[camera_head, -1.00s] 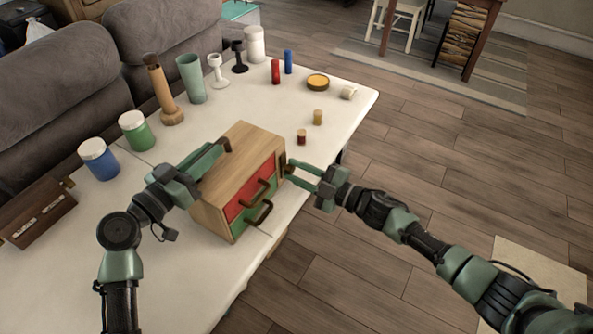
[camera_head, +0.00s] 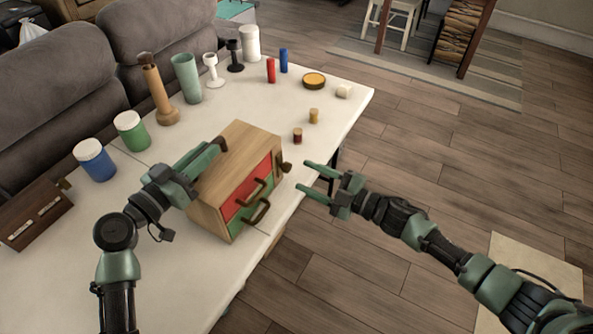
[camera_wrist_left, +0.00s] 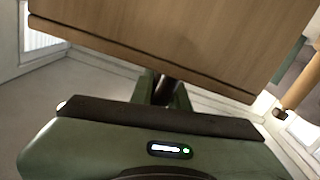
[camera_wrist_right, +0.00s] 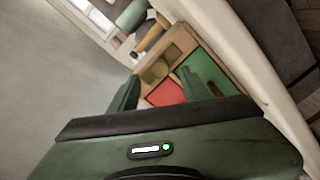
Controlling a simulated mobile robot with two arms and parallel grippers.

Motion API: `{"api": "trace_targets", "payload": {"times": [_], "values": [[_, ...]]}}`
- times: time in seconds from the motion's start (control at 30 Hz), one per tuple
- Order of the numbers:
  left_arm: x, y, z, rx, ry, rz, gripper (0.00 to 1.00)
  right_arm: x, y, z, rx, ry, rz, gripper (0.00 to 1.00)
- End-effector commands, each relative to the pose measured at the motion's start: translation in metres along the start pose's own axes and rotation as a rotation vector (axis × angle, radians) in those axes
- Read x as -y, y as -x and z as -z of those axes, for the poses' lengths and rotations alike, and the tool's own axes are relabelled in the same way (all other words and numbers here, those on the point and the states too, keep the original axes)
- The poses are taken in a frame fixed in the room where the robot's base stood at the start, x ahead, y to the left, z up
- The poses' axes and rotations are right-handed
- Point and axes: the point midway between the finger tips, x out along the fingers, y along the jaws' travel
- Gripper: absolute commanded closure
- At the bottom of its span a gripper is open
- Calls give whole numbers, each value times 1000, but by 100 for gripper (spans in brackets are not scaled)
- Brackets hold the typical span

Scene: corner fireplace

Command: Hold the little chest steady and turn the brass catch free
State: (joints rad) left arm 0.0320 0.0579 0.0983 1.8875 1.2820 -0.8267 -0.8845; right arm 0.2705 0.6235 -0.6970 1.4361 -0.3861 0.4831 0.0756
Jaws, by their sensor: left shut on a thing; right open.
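The little chest (camera_head: 228,165) is a wooden box with red and green drawer fronts and brown handles, on the white table. My left gripper (camera_head: 214,148) is shut on the dark handle (camera_head: 222,143) at the chest's far left top edge. In the left wrist view, the handle (camera_wrist_left: 165,90) shows between the fingers, under the wooden panel. The brass catch (camera_head: 285,167) juts from the chest's right end. It shows as a dull round piece in the right wrist view (camera_wrist_right: 155,71). My right gripper (camera_head: 304,179) is open and empty, right of the catch and apart from it.
Two small pieces, dark red (camera_head: 297,135) and tan (camera_head: 314,116), stand behind the catch. A blue jar (camera_head: 95,160), a green jar (camera_head: 132,131) and a brown box (camera_head: 36,214) stand left of the chest.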

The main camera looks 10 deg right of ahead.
Motion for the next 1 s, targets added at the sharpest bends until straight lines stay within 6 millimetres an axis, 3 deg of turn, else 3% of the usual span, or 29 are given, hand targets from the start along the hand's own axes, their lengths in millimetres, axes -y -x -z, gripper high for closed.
{"api": "trace_targets", "payload": {"times": [0.1,0.3,0.5,0.83,0.87,0.93,1.0], "values": [[0,0,-2,3,4,1,100,1,28,-1,3,0,2,52],[0,0,-2,3,4,1,100,1,59,0,1,-1,1,52],[0,0,-2,3,4,0,100,0,70,0,0,0,-1,52],[0,0,-2,2,4,1,100,0,70,0,0,0,-1,52],[0,0,-2,2,4,1,78,0,70,0,0,0,-1,52],[0,0,-1,2,3,1,59,0,70,0,0,0,-1,52],[0,0,-1,2,3,1,58,0,70,0,0,0,-1,52]]}}
